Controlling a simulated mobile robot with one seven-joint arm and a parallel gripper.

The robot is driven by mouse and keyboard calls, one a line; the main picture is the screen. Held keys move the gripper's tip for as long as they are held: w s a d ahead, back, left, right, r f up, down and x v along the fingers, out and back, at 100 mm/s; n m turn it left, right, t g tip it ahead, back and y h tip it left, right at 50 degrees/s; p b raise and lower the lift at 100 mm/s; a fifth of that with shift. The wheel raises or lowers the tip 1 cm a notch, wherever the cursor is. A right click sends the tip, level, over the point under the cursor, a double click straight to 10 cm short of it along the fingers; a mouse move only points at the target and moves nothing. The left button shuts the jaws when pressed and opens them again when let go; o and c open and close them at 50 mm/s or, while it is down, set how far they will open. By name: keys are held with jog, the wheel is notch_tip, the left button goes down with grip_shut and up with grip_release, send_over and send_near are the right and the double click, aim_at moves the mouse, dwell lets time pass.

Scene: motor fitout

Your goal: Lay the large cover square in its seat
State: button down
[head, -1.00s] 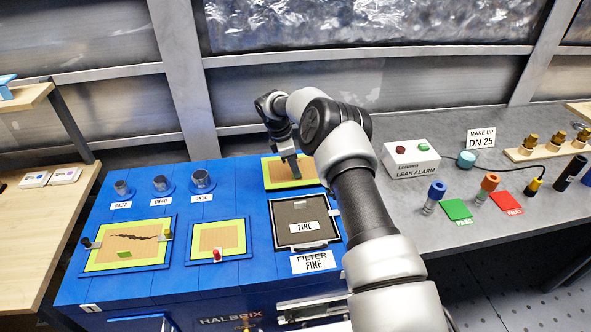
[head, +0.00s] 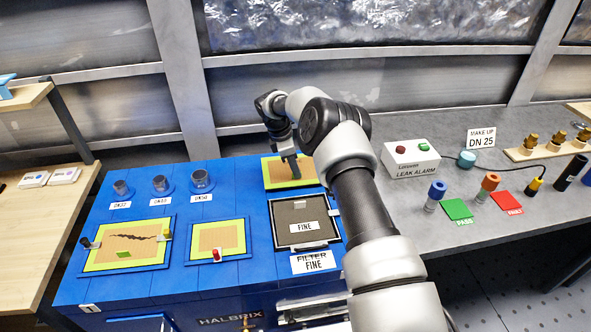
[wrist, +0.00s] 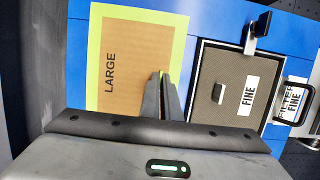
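The large cover (wrist: 135,60) is a flat tan board with a yellow-green border and the word LARGE. In the head view it shows at the back right of the blue bench top (head: 305,175). My gripper (wrist: 162,76) is over the cover's right part in the wrist view, fingers close together with a thin yellow-green sliver between the tips, apparently a grip tab. In the head view my gripper (head: 290,158) points down onto the cover. Whether the cover rests or hovers is unclear. At the left, a yellow-green-bordered tan panel (head: 105,255) shows a dark crack.
A smaller bordered panel (head: 222,238) with a red clamp (head: 217,255) lies mid-bench. A dark FINE filter (head: 290,212) sits just right of the cover in the wrist view, with a latch (wrist: 260,25) standing up. Black (head: 87,243) and yellow (head: 167,234) clamps flank the cracked panel.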

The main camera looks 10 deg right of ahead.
jog(key=shift+f+b, duration=0.65)
dwell(0.9)
jog(key=c, duration=2.5)
grip_release()
jog(key=o, duration=0.6)
